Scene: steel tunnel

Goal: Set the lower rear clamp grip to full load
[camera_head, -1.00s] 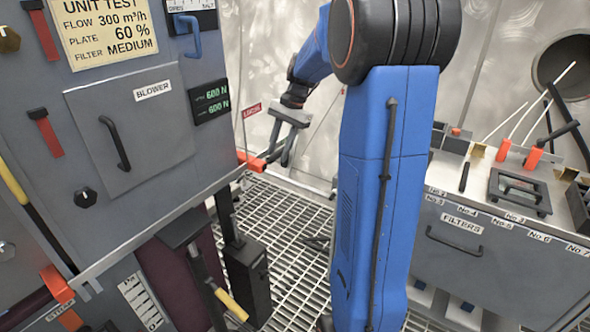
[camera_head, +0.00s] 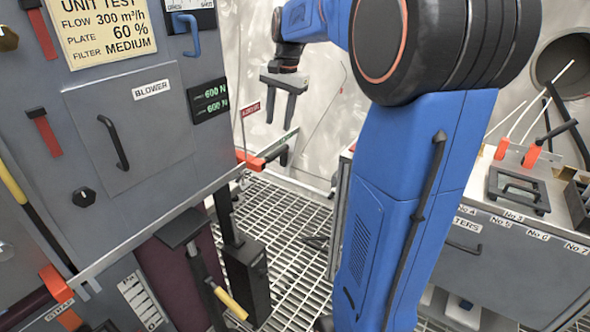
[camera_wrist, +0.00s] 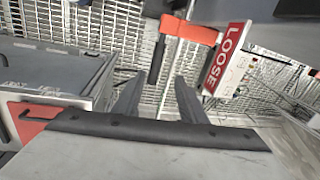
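The lower rear clamp has an orange arm (camera_head: 250,160) at the cabinet's far lower corner, with a dark grip (camera_head: 283,155) at its end. In the wrist view the orange arm (camera_wrist: 188,29) carries the black grip (camera_wrist: 155,62), ahead of the fingers. A red LOOSE sign (camera_wrist: 224,58) stands right beside it; it shows small in the head view (camera_head: 251,109). My gripper (camera_head: 281,119) is open and empty, fingers pointing down, above and apart from the grip. Its two fingers (camera_wrist: 156,84) are spread in the wrist view. Two green readouts (camera_head: 209,100) show 600 N.
The grey blower cabinet (camera_head: 130,130) stands left, with a rail along its lower edge. The filter bench (camera_head: 510,250) stands right. Grating floor (camera_head: 290,225) lies between them. A black post (camera_head: 247,275) stands below the cabinet. A grey case (camera_wrist: 50,75) is left in the wrist view.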

